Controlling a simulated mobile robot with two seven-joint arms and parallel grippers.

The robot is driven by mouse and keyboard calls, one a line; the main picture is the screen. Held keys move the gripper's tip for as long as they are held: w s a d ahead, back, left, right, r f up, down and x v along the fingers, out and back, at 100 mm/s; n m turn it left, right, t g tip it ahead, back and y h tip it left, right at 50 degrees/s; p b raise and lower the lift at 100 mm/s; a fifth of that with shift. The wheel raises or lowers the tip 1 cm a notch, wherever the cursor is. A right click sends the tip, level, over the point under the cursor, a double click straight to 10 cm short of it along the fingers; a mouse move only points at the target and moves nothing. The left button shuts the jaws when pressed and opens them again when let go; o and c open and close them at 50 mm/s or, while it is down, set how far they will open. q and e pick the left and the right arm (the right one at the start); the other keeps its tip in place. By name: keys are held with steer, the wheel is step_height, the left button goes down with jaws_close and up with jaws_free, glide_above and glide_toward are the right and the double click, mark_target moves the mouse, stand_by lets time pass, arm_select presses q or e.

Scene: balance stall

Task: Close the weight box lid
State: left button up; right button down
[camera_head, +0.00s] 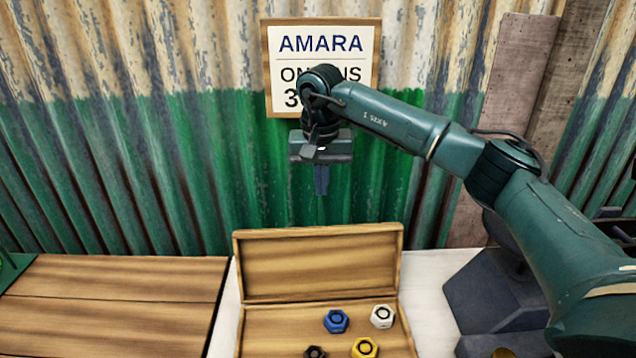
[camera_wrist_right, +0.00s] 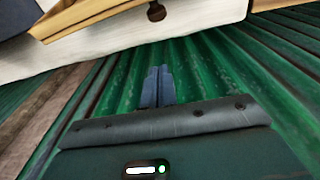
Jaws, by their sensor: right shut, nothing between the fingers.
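The wooden weight box stands open on the white counter in the head view, its lid (camera_head: 318,266) raised upright at the back. Inside it lie a blue weight (camera_head: 336,321), a white weight (camera_head: 381,316), a yellow weight (camera_head: 365,347) and a dark weight (camera_head: 315,352). The front of the box is cut off by the frame. My right gripper (camera_head: 321,190) is shut and empty, pointing down above and behind the lid, in front of the wall. In the right wrist view its fingers (camera_wrist_right: 157,74) are together, with a wooden edge (camera_wrist_right: 85,17) at the upper left.
A wooden board (camera_head: 110,300) lies left of the box. A corrugated wall (camera_head: 210,140) with a framed sign (camera_head: 322,43) closes off the back. A dark angular object (camera_head: 500,290) stands right of the box, near my right arm.

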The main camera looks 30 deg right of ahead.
step_height(320, 180, down, 8)
steer(key=shift+s+a+r, duration=0.35)
steer(key=shift+s+r, duration=0.05)
steer(key=shift+s, duration=0.35)
steer(key=shift+s+a+r, duration=0.35)
steer(key=shift+s+r, duration=0.05)
steer(key=shift+s, duration=0.3)
